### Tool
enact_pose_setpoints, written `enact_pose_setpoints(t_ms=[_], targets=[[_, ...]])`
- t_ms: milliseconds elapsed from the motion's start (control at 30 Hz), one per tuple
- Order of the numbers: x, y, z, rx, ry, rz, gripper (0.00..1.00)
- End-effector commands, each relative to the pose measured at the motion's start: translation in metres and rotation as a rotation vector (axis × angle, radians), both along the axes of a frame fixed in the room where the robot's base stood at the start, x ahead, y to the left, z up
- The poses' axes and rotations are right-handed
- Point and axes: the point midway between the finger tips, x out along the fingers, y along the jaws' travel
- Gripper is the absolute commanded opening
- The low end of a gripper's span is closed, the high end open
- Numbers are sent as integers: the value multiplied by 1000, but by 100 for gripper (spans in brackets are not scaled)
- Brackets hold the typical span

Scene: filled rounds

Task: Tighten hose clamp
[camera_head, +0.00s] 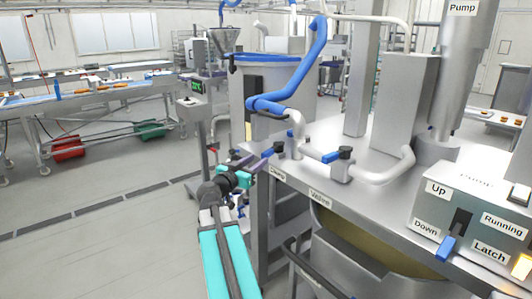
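A blue hose (298,82) comes down from the top and bends round to meet a white pipe (299,122) at the near corner of the steel bench. A blue handle (274,150) sticks out near the pipe's foot, above a label reading "Clamp" (278,172). The clamp's band is too small to make out, so its tightness cannot be told. My gripper (254,161), at the end of my teal and grey arm, is just left of the blue handle. Its fingers are small and dark; whether they touch the handle or are open cannot be told.
A second blue handle (336,155) sits by the "Valve" label (319,195). A control box (480,210) with a blue lever (445,249) stands at the right. The floor at left is open.

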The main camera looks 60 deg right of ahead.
Motion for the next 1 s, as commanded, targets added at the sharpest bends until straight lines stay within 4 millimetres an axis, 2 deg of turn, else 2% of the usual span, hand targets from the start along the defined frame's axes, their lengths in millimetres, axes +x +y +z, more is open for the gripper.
enact_pose_setpoints(t_ms=[100, 500, 700, 1000], targets=[[1, -19, 3, 0, 0, -3, 38], [2, -68, 2, 0, 0, -3, 38], [2, -81, 1, 0, 0, -2, 38], [1, -85, 0, 0, -1, -2, 38]])
